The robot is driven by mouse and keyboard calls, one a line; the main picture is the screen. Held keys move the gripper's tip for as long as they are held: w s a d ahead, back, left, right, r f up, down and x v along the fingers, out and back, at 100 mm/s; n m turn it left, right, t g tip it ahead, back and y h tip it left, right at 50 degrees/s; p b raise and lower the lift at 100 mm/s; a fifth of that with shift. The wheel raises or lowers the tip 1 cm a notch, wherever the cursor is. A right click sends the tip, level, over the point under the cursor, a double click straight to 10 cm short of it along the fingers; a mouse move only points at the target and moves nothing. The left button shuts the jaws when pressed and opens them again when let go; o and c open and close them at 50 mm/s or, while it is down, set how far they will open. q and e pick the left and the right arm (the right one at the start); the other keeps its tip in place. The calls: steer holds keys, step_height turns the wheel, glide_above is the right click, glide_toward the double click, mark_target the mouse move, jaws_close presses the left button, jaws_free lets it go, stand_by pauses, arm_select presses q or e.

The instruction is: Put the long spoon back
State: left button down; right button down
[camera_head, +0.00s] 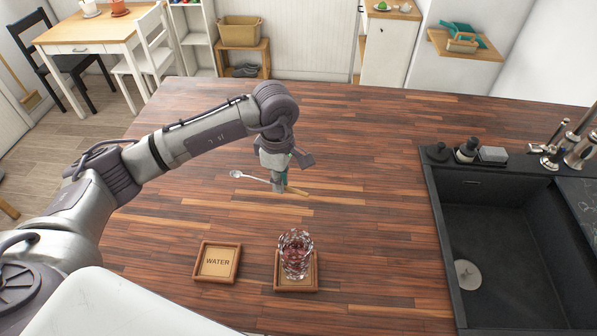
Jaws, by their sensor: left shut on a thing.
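A cut glass (295,254) with dark red contents stands on a square wooden coaster (283,285), in front of and below the gripper in the picture. A second coaster (217,262), marked WATER, lies empty to its left. My right gripper is not in view.
A dark sink (497,245) with a tap (571,148) is set into the counter at the right. A dark bottle (466,151) and a grey block (492,154) stand at its back edge. The counter (380,215) between gripper and sink is clear.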

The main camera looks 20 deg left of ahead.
arm_select(q)
steer(key=shift+s+d+f, duration=0.1)
steer(key=shift+f, duration=0.45)
steer(key=b, duration=0.2)
glide_above(283, 212)
step_height(283, 212, down, 4)
steer(key=shift+f, duration=0.15)
step_height(283, 212, down, 4)
steer(key=b, duration=0.4)
steer(key=shift+r, duration=0.2)
